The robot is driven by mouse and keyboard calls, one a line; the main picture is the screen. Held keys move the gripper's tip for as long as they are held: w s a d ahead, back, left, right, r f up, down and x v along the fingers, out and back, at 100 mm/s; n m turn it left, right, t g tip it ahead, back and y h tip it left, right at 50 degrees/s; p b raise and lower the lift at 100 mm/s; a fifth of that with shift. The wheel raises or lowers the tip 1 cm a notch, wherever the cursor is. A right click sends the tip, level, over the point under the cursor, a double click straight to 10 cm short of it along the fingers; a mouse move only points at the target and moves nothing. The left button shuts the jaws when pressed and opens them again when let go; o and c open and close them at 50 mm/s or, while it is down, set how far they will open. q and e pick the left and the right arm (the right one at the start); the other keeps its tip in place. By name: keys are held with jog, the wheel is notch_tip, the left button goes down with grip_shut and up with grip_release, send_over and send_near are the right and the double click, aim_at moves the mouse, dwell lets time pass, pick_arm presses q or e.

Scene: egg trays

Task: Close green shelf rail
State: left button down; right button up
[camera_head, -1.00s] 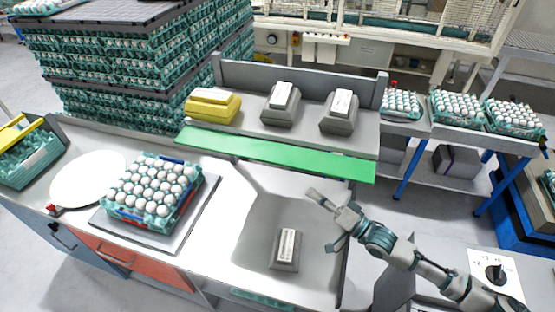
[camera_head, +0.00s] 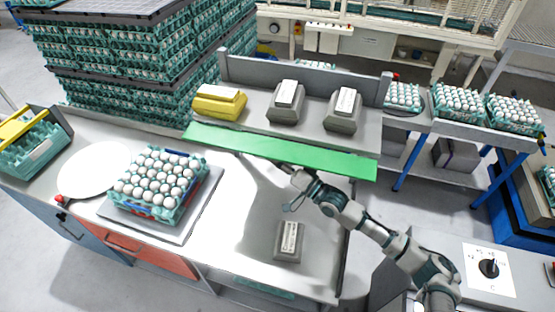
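The green shelf rail (camera_head: 270,149) is a long flat board along the front edge of the grey shelf (camera_head: 262,116). It lies tilted outward and down, leaving the shelf front open. My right gripper (camera_head: 290,178) reaches in from the lower right to just below the rail's front edge, near its middle. Its fingertips are partly hidden by the rail, so I cannot tell whether they touch it or are open or shut. My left gripper is not in view.
On the shelf stand a yellow box (camera_head: 219,103) and two grey boxes (camera_head: 286,103) (camera_head: 343,112). Another grey box (camera_head: 289,242) is on the counter below. An egg tray (camera_head: 152,207) sits at left, with tall egg stacks (camera_head: 130,75) behind. The counter's middle is clear.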

jog(key=shift+a, duration=0.25)
jog(key=shift+c, duration=0.3)
jog(key=shift+a, duration=0.1)
grip_shut()
jog(key=shift+w+d, duration=0.1)
jog(key=shift+d, duration=0.15)
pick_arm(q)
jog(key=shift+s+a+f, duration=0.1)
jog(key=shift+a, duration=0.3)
pick_arm(e)
jog(key=shift+m+h, duration=0.3)
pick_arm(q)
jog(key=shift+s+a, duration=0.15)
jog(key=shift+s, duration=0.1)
pick_arm(e)
jog(key=shift+r+m, duration=0.2)
jog(key=shift+m, duration=0.1)
